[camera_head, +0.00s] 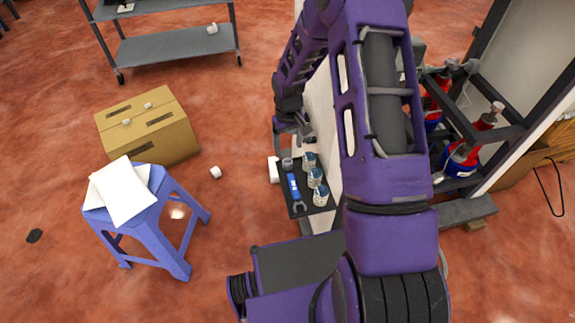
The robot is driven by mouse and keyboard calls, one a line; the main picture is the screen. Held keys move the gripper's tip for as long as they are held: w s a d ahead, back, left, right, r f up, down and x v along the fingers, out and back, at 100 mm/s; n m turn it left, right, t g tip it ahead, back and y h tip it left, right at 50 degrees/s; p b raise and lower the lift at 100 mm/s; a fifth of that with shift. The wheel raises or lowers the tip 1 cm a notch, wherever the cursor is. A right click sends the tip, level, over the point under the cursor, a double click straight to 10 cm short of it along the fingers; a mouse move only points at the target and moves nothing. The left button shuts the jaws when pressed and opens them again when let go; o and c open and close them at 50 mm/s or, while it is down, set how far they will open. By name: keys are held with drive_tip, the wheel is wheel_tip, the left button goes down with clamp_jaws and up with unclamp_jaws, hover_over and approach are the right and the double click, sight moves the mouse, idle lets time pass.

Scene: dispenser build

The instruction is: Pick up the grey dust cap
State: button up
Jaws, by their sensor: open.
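A small dark grey round piece (287,163), which looks like the grey dust cap, sits at the far left of a black tray (289,207). It is small, so I cannot be sure of it. My gripper (296,140) is over the far end of the tray, just beyond the grey piece and apart from it as far as I can see. Its jaws are open and appear empty, though the fingertips are small in this view. A blue wrench (293,187) and 3 pale blue-grey jars (315,177) share the tray. My purple arm hides what lies right of the tray.
A blue stool (137,214) with white papers (122,191) and a cardboard box (147,126) stand at left. A white roll (215,172) lies on the floor. A grey shelf cart (178,45) is behind. A dark rack (478,130) with red-blue bottles (461,158) stands right.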

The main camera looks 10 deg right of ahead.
drive_tip(key=shift+w+a+f+b, duration=0.1)
drive_tip(key=shift+f+b, duration=0.15)
drive_tip(key=shift+f, duration=1.55)
drive_tip(key=shift+w+f+b, duration=0.1)
drive_tip(key=shift+f+b, duration=0.1)
drive_tip(key=shift+f, duration=1.6)
drive_tip(key=c, duration=1.2)
drive_tip(key=s+r+m+p, duration=0.2)
drive_tip(key=s+r, duration=0.2)
drive_tip(key=r, duration=0.7)
drive_tip(key=s+r+m+p, duration=0.15)
drive_tip(key=s+r, duration=0.25)
drive_tip(key=r, duration=0.7)
drive_tip(key=n+b, duration=0.2)
drive_tip(key=n, duration=0.2)
hover_over(287, 162)
wheel_tip(287, 162, down, 12)
